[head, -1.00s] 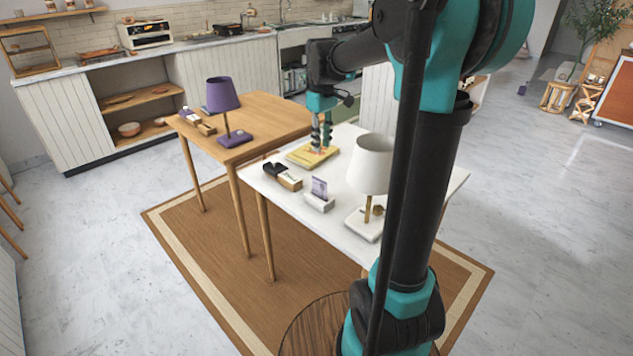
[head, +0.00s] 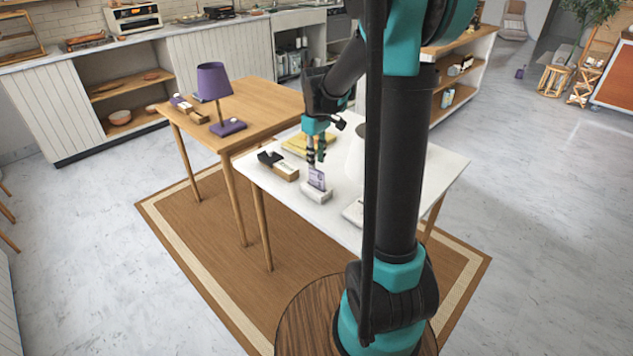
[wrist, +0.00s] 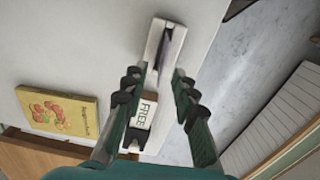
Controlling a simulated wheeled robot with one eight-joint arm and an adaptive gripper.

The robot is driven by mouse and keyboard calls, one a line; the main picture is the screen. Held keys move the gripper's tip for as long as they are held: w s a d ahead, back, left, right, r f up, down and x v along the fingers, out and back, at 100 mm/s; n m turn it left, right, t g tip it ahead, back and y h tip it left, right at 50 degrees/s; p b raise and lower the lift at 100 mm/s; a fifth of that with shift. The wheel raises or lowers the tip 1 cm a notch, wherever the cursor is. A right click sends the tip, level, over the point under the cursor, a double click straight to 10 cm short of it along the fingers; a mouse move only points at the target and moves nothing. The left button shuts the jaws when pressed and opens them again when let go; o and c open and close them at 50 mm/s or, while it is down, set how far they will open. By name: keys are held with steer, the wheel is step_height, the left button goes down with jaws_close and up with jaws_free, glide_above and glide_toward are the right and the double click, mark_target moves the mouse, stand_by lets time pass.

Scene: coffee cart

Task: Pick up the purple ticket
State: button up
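The purple ticket (head: 317,179) stands upright in a small white holder (head: 316,195) near the front edge of the white table (head: 260,160). In the wrist view the ticket (wrist: 163,55) shows nearly edge-on, in the slot of the white holder (wrist: 176,40). My gripper (head: 316,158) is just above and behind the ticket, pointing down. In the wrist view my gripper (wrist: 157,78) is open, its fingers spread to either side of the ticket's line. Nothing is between the fingertips that I can see gripped. Whether a finger touches the ticket cannot be told.
A small box marked FREE (wrist: 143,112) with a black part lies close beside the holder. A yellow book (wrist: 58,110) lies flat on the table. A white lamp (head: 356,155) is partly hidden behind my arm. A wooden table with a purple lamp (head: 214,82) adjoins at left.

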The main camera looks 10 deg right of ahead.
mark_target(316, 172)
steer(key=shift+s+f, duration=0.15)
steer(key=shift+f, duration=1.25)
steer(key=shift+s+f, duration=0.1)
steer(key=shift+f, duration=1.25)
jaws_close()
